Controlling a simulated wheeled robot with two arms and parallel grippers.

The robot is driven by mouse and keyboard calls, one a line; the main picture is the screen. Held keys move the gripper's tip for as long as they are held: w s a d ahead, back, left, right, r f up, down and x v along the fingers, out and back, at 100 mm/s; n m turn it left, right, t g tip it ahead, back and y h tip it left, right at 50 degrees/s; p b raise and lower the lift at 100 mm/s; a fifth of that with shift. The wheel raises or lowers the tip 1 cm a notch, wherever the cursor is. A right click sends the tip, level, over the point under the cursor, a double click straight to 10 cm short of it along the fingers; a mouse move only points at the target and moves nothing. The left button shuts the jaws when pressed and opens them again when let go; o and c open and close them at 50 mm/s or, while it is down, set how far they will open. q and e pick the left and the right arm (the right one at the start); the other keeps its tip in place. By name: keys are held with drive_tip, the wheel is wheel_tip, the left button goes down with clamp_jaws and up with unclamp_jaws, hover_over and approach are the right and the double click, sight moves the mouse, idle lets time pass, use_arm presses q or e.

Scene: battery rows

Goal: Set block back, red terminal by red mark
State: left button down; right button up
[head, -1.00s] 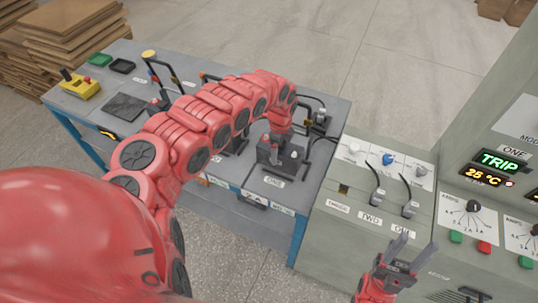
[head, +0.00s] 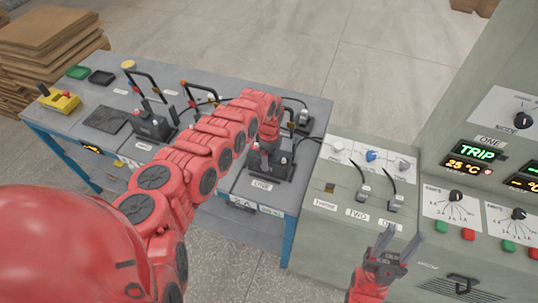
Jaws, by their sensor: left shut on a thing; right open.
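A dark grey battery block (head: 272,169) is at the ONE station on the grey bench, behind the ONE label (head: 262,185). My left gripper (head: 270,146) reaches down over it and is shut on it; the fingers are mostly hidden by my red arm. A small red terminal (head: 256,147) and a pale terminal (head: 284,160) show on its top. I cannot tell whether the block touches the bench, and I cannot pick out the red mark. My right gripper (head: 400,243) is open and empty in front of the grey cabinet.
A second block (head: 152,127) stands at the TWO station, with a bent handle behind it. The cabinet has cabled plugs (head: 363,193) and a TRIP display (head: 474,150).

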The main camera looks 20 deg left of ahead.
use_arm(q)
drive_tip(key=shift+w, duration=0.1)
drive_tip(key=shift+c, duration=0.8)
unclamp_jaws()
drive_tip(key=shift+o, duration=0.8)
drive_tip(key=shift+s, duration=0.2)
drive_tip(key=shift+r, duration=0.15)
drive_tip(key=shift+w+r, duration=0.15)
wheel_tip(320, 180, up, 6)
drive_tip(key=shift+f+b, duration=0.25)
drive_tip(key=shift+b, duration=0.5)
drive_tip(key=shift+r, duration=0.75)
drive_tip(key=shift+r, duration=0.15)
